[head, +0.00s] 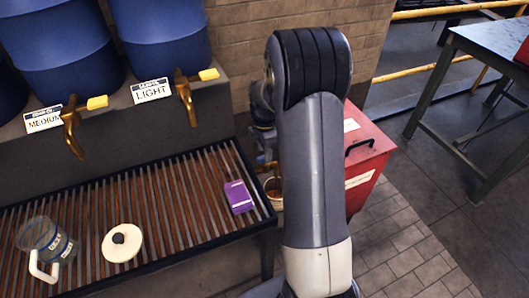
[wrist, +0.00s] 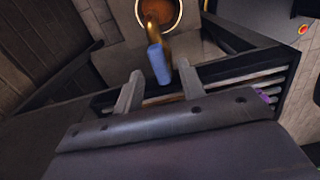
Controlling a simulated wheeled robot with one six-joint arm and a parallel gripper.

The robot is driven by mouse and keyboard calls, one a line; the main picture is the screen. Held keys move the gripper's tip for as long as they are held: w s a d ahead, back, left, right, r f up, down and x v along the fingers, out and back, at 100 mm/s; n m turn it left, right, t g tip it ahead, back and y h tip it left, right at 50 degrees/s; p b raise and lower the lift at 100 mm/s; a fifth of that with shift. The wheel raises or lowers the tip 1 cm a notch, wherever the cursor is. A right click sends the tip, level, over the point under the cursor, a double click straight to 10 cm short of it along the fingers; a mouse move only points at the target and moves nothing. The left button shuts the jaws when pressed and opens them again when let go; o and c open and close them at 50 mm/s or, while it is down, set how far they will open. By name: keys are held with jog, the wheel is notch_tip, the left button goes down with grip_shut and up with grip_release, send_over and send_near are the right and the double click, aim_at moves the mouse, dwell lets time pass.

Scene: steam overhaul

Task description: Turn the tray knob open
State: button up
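The tray knob is a blue lever (wrist: 158,62) on a brass tap (wrist: 151,27), at the end of the slatted drip tray (wrist: 272,52). In the wrist view it stands just ahead of and between my gripper's fingers. My gripper (wrist: 161,80) is open, its two grey fingers apart with nothing held; I cannot tell whether a finger touches the lever. In the head view my arm hides the knob and most of my gripper. The slatted tray also shows in the head view (head: 165,258).
A bucket with brown contents (head: 274,190) stands below the tray's end. A red box (head: 364,158) is behind my arm. A glass mug (head: 46,245), a white lid (head: 122,243) and a purple box (head: 238,196) are on the tray. Blue barrels (head: 162,32) stand above.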

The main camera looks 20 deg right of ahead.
notch_tip(320, 180, up, 9)
dwell(0.3)
notch_tip(320, 180, down, 11)
jog(key=shift+r, duration=0.15)
dwell(0.5)
dwell(0.5)
